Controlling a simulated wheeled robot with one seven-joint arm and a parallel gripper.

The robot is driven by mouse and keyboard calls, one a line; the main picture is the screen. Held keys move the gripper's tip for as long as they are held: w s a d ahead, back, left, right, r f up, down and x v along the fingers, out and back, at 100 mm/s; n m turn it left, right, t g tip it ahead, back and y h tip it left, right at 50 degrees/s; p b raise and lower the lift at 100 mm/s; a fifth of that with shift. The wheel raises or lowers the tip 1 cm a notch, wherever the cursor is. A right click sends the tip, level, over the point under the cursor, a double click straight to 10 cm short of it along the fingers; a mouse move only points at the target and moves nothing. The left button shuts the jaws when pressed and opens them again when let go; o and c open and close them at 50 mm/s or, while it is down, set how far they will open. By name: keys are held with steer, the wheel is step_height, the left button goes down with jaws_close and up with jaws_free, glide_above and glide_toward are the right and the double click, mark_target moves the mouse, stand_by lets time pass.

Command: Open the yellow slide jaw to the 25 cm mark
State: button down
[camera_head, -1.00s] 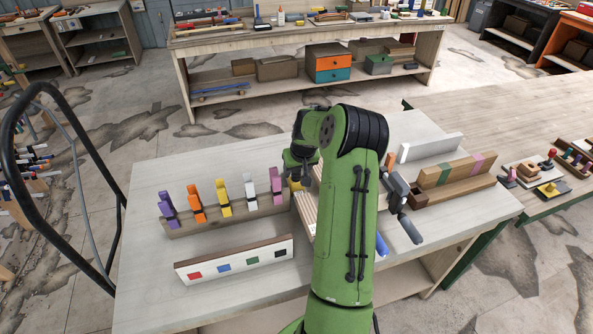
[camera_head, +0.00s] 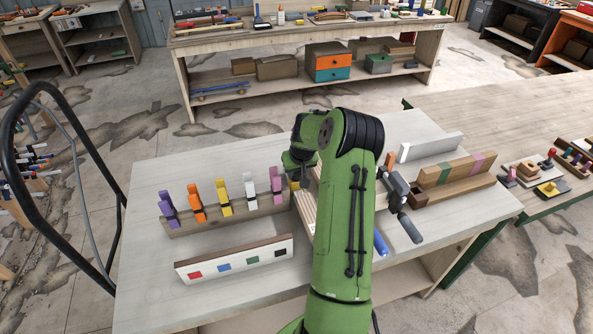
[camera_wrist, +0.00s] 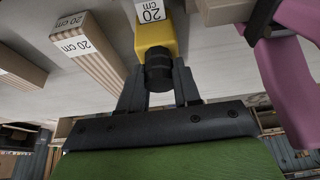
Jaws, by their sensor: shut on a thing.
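The yellow slide jaw (camera_wrist: 155,38) shows in the wrist view as a yellow block with a white "20 cm" label. A black round knob (camera_wrist: 158,70) sits at its near end. My gripper (camera_wrist: 160,88) is shut on this knob, one finger on each side. In the head view my gripper (camera_head: 297,174) is over the middle of the table, and only a small bit of yellow shows under it. My arm hides much of the area around the jaw. The 25 cm mark cannot be made out.
A striped wooden piece (camera_wrist: 90,55) also labelled "20 cm" stands left of the jaw. A pink clamp (camera_wrist: 290,70) is close on the right, in a rack (camera_head: 230,219) of coloured clamps. A board with coloured squares (camera_head: 235,260) lies in front.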

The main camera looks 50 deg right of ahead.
steer(key=w+d, duration=0.1)
steer(key=w, duration=0.1)
steer(key=w+d, duration=0.1)
steer(key=w, duration=0.1)
steer(key=shift+w+d+p, duration=0.15)
steer(key=shift+d+p, duration=0.05)
steer(key=shift+p, duration=0.1)
steer(key=c, duration=0.8)
jaws_free()
steer(key=b+v, duration=0.1)
steer(key=v, duration=1.4)
steer(key=shift+a+r, duration=0.1)
steer(key=shift+r, duration=0.25)
